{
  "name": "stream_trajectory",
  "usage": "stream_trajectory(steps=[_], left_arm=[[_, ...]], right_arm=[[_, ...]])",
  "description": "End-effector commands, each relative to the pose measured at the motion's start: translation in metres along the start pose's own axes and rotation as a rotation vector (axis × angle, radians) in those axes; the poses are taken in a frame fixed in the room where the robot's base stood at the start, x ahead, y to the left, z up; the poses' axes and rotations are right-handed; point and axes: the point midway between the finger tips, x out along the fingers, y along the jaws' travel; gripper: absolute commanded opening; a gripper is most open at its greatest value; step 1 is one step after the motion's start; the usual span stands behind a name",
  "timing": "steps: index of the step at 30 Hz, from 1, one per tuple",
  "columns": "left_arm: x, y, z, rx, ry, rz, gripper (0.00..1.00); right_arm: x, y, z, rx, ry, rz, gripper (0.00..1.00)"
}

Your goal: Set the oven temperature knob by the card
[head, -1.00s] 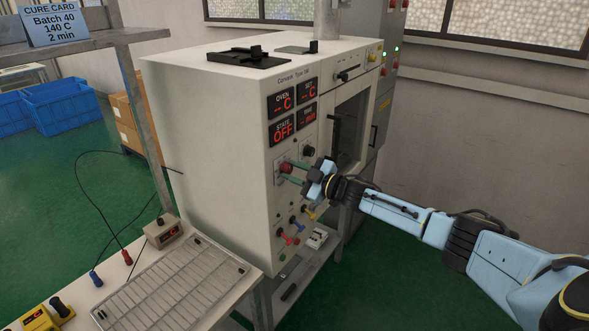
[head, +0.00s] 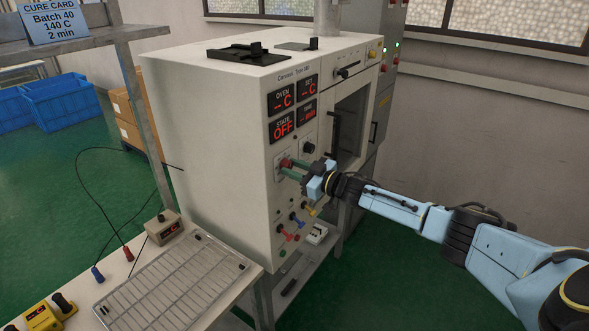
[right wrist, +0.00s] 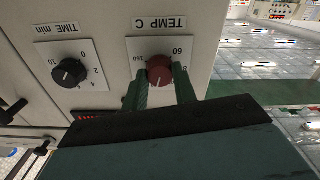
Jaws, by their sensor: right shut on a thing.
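The oven (head: 210,150) is a tall white cabinet with a control panel on its front. Its red TEMP C knob (right wrist: 159,71) sits on a white dial plate; 160 and 60 can be read at its edges. The knob also shows in the head view (head: 285,163). My right gripper (right wrist: 160,88) has its green fingers on both sides of the knob and is shut on it. The knob's pointer is not clear. The cure card (head: 54,22) reads Batch 40, 140 C, 2 min. My left gripper is out of view.
The black TIME min knob (right wrist: 69,72) is beside the red knob. The STATE display (head: 282,127) reads OFF. Coloured levers (head: 298,220) are below. A wire rack (head: 172,283) lies on the bench to the left.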

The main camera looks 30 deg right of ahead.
Motion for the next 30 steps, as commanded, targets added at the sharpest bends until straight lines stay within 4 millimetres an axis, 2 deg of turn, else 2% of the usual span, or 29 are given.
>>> stream_trajectory(steps=[7,8,12,23,30], left_arm=[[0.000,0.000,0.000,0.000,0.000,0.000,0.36],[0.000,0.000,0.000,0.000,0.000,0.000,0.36],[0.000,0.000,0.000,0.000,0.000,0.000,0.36],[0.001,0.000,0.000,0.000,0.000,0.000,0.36],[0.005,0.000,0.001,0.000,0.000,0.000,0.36]], right_arm=[[0.000,0.000,0.001,-0.001,-0.001,0.000,0.05],[0.000,0.000,0.001,-0.001,-0.001,0.000,0.32],[0.000,0.000,0.001,-0.001,-0.001,0.000,0.49],[-0.004,0.000,0.001,-0.001,-0.001,0.000,0.49],[-0.033,-0.001,0.003,-0.002,-0.004,-0.002,0.49]])
